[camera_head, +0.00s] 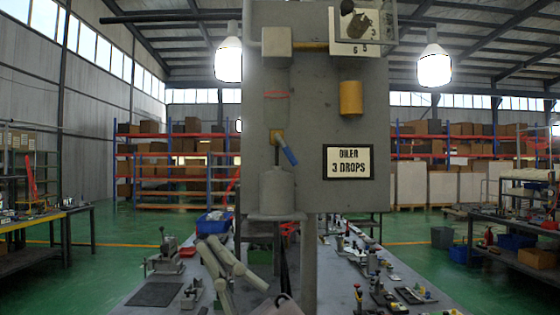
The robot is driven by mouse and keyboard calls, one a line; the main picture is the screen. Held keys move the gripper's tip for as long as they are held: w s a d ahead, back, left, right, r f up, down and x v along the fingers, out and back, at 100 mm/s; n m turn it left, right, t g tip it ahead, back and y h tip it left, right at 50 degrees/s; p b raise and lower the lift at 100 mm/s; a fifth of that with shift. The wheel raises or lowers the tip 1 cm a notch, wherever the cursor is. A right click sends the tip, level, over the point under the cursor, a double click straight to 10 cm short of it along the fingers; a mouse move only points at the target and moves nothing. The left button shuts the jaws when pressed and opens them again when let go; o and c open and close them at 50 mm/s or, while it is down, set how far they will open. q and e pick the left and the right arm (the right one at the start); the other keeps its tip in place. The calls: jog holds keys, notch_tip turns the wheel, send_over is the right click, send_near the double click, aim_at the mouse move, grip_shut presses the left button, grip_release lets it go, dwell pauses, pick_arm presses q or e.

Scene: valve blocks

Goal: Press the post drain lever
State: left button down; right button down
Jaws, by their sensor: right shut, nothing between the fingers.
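A grey panel (355,120) stands upright in front of me. On its left side a short lever with a blue handle (288,150) sits at a small brass fitting (277,135), tilted down to the right. No label naming the drain is readable there. A grey cylindrical pot (277,190) is directly below it on a small shelf (277,216). My right gripper (283,254) shows as a narrow dark shape at the bottom centre, shut and empty. It appears below the shelf and well below the lever in the picture. My left gripper is not in view.
A gauge plate (345,48) is at the top. Behind, a long bench (340,290) carries many small fittings and a blue bin (214,222).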

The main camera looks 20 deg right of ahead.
jog(key=s+a+r+n+g+h, duration=0.1)
jog(key=s+a+n+g, duration=0.25)
jog(key=n+g, duration=0.35)
jog(key=s+a+r+n+g, duration=0.1)
jog(key=s+a+n+g, duration=0.1)
jog(key=a+n+g, duration=0.4)
jog(key=w+d+r+m+t+h, duration=0.35)
jog(key=w+d+t+h, duration=0.4)
jog(key=h, duration=0.55)
jog(key=d+r+m+t+h, duration=0.5)
jog(key=d+r+m+h, duration=0.2)
jog(key=d, duration=0.5)
jog(key=shift+m, duration=0.35)
jog(key=shift+w, duration=0.15)
